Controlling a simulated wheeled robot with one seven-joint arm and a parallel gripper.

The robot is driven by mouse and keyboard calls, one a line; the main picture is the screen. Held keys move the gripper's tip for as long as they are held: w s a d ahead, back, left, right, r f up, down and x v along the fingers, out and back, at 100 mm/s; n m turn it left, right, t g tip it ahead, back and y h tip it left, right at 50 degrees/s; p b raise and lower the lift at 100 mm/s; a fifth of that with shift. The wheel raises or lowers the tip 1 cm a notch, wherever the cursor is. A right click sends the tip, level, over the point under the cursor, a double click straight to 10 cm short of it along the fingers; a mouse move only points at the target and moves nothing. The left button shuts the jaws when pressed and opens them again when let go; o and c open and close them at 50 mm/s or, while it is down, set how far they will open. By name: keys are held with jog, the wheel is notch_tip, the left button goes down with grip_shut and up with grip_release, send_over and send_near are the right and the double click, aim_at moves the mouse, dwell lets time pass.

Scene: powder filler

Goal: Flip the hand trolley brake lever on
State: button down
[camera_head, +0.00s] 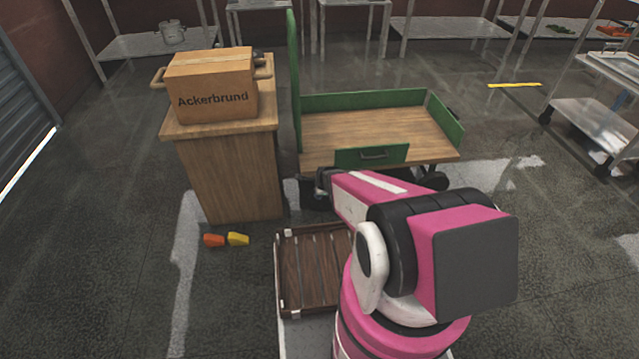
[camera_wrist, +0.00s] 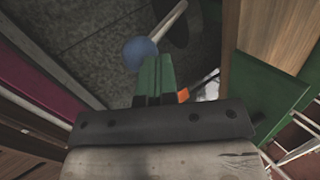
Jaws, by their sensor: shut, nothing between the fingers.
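The hand trolley (camera_head: 375,130) has a wooden deck with green side panels and stands beyond my arm in the head view. In the wrist view, a blue round knob (camera_wrist: 141,54) on a pale rod looks like the brake lever. My gripper (camera_wrist: 154,74) is shut and empty, its green fingers together. The fingertips appear right beside the knob; I cannot tell whether they touch it. In the head view my gripper (camera_head: 322,181) is low at the trolley's near left corner, partly hidden by my arm. The lever cannot be made out there.
A wooden cabinet (camera_head: 228,175) with a cardboard box (camera_head: 212,88) stands close left of the trolley. Orange (camera_head: 213,240) and yellow (camera_head: 238,239) pieces lie on the floor. A slatted wooden crate (camera_head: 312,268) is beside my arm.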

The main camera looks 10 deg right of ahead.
jog(key=shift+s+f, duration=1.1)
jog(key=shift+f, duration=0.15)
jog(key=shift+f, duration=0.15)
jog(key=v, duration=1.2)
jog(key=shift+s+d+r, duration=0.25)
jog(key=shift+s+d, duration=0.05)
jog(key=shift+d, duration=0.05)
